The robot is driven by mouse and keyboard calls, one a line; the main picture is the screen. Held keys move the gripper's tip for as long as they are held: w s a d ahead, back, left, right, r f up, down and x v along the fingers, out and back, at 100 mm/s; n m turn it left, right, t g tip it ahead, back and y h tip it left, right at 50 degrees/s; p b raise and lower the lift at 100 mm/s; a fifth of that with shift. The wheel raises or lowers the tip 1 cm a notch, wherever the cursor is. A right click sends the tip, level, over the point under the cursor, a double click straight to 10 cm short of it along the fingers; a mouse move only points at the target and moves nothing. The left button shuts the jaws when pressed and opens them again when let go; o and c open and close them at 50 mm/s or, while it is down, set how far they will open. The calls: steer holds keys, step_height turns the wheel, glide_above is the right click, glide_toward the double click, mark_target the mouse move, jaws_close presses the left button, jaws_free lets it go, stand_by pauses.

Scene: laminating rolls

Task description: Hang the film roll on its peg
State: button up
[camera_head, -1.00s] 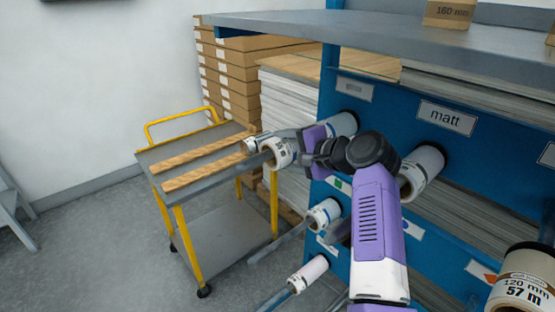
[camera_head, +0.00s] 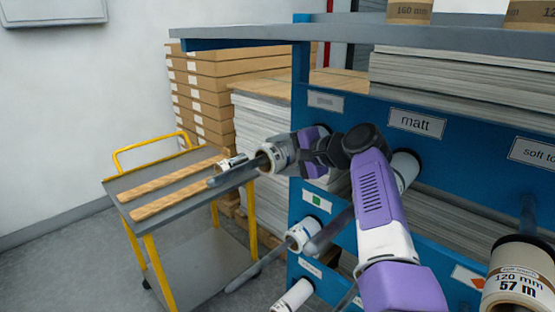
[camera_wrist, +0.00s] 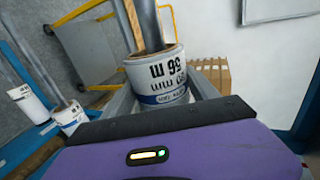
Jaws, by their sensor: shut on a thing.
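My gripper (camera_head: 289,148) is shut on the film roll (camera_head: 276,156), a white roll with dark print and a blue band. In the wrist view the film roll (camera_wrist: 156,78) sits between the fingers, its label upside down. A grey peg (camera_wrist: 147,25) runs out of the roll's open core, so the roll appears to be around it. In the head view the peg (camera_head: 232,176) sticks out to the left of the roll. Its rack end is hidden behind my gripper.
The blue rack has lower pegs with rolls (camera_head: 300,235) (camera_head: 293,295) and a roll (camera_head: 405,168) under the "matt" label (camera_head: 417,123). A yellow-railed trolley (camera_head: 185,190) with wooden strips stands left. A large 57 m roll (camera_head: 520,280) is at lower right.

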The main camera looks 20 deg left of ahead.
stand_by(0.3)
steer(key=o, duration=1.6)
steer(key=shift+c, duration=0.2)
